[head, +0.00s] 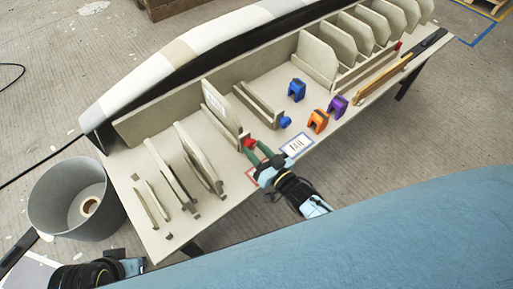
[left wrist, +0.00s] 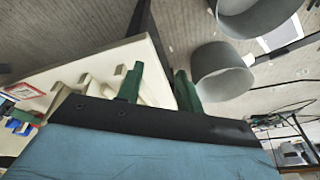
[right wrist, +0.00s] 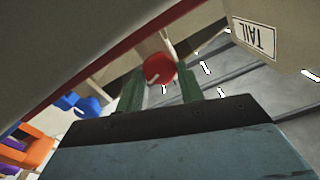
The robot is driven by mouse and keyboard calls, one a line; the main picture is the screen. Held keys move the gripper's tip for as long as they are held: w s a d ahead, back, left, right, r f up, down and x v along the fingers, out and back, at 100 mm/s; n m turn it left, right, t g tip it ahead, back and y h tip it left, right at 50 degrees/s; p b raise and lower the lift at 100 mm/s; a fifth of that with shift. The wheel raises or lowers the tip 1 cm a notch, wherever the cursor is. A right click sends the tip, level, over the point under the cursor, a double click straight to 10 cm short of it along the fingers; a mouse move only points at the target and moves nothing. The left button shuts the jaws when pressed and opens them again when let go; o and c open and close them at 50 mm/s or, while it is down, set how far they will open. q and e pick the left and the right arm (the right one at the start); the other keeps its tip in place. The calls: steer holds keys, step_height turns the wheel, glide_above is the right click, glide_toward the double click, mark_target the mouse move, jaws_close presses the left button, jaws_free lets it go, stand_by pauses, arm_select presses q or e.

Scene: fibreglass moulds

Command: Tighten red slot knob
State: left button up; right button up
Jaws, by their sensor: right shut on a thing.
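The red slot knob (head: 249,143) is at the front end of a slot in the pale mould table, beside an upright panel with a white label. In the right wrist view the round red knob (right wrist: 159,69) has a light mark on its face and lies between the green fingertips. My right gripper (head: 257,150) is shut on it; the exact finger contact is hard to see. My left gripper (left wrist: 158,84) has its green fingers apart with nothing between them. In the head view only part of my left arm shows at the bottom left.
A blue knob (head: 285,122) sits to the right on a neighbouring slot. Blue (head: 297,89), orange (head: 318,121) and purple (head: 338,106) blocks stand on the table. A white label card (head: 297,145) lies near the front edge. A grey bin (head: 66,205) stands on the floor at left.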

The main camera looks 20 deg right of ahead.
arm_select(q)
steer(key=shift+w+a+f, duration=0.1)
steer(key=shift+a+f, duration=0.2)
steer(key=shift+f, duration=0.5)
arm_select(e)
steer(key=shift+m, duration=1.3)
arm_select(q)
steer(key=shift+f+p, duration=0.2)
steer(key=shift+p, duration=0.1)
arm_select(e)
steer(key=shift+m, duration=0.3)
steer(key=o, duration=1)
steer(key=shift+s, duration=0.1)
steer(key=shift+s+d, duration=0.15)
steer(key=shift+s, duration=0.1)
arm_select(q)
steer(key=s+a+f+p, duration=0.1)
steer(key=a+f+p, duration=0.2)
steer(key=f, duration=0.4)
steer(key=shift+a+f+g+y, duration=0.15)
steer(key=shift+a+g+y, duration=0.15)
steer(key=shift+y, duration=0.1)
arm_select(e)
steer(key=v, duration=1.2)
steer(key=shift+s, duration=0.35)
steer(key=shift+d, duration=0.1)
